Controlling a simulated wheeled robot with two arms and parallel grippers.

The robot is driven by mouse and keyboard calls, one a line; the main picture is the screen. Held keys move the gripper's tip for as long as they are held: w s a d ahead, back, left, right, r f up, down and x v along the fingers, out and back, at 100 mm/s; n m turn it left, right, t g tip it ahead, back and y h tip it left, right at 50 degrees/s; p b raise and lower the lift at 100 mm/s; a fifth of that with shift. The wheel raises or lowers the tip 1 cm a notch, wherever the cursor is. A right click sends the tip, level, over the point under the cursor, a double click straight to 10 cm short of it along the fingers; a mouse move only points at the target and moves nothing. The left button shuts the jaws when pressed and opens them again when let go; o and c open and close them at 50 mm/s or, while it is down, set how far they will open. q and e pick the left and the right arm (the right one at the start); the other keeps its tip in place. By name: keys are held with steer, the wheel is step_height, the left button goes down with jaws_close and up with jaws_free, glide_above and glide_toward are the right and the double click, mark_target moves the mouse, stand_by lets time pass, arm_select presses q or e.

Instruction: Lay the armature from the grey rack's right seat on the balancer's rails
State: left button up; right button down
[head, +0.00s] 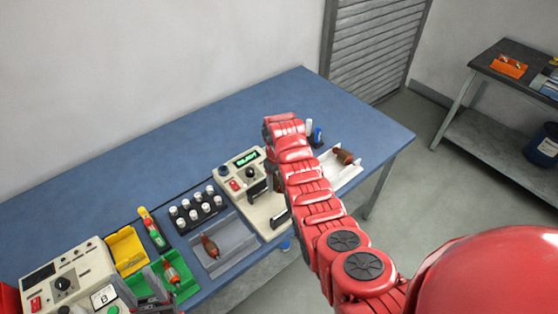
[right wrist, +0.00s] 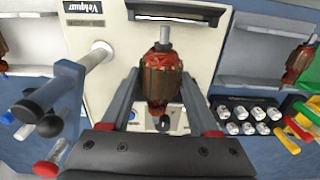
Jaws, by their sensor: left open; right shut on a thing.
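My right gripper (right wrist: 160,100) is shut on an armature (right wrist: 163,75), a copper-brown wound core with a steel shaft, held over the balancer. The cream balancer (right wrist: 110,55) lies behind it; in the head view the balancer (head: 236,180) is partly covered by my red right arm. Its dark rail supports (head: 280,218) show beside the arm. I cannot tell whether the shaft touches the rails. The grey rack (head: 240,238) holds one armature (head: 210,247) in its left seat; its right part looks empty.
A white rack (head: 345,178) with another armature (head: 344,156) stands right of the balancer. A green tray (head: 186,287), a yellow bin (head: 126,250), a black holder of white-capped pieces (head: 196,211) and a cream machine (head: 65,283) stand at left. The table's back is clear.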

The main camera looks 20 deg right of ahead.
mark_target(276, 190)
steer(key=shift+s+a+f, duration=0.25)
steer(key=shift+s+a, duration=0.05)
steer(key=shift+s, duration=0.1)
steer(key=shift+s+a+f, duration=0.3)
steer(key=shift+a+f, duration=0.05)
steer(key=shift+w+d+f, duration=0.1)
steer(key=shift+f, duration=0.8)
steer(key=shift+f+b, duration=0.75)
steer(key=shift+f, duration=0.75)
steer(key=shift+f+b, duration=0.5)
steer(key=shift+b, duration=0.05)
steer(key=shift+c, duration=0.3)
jaws_free()
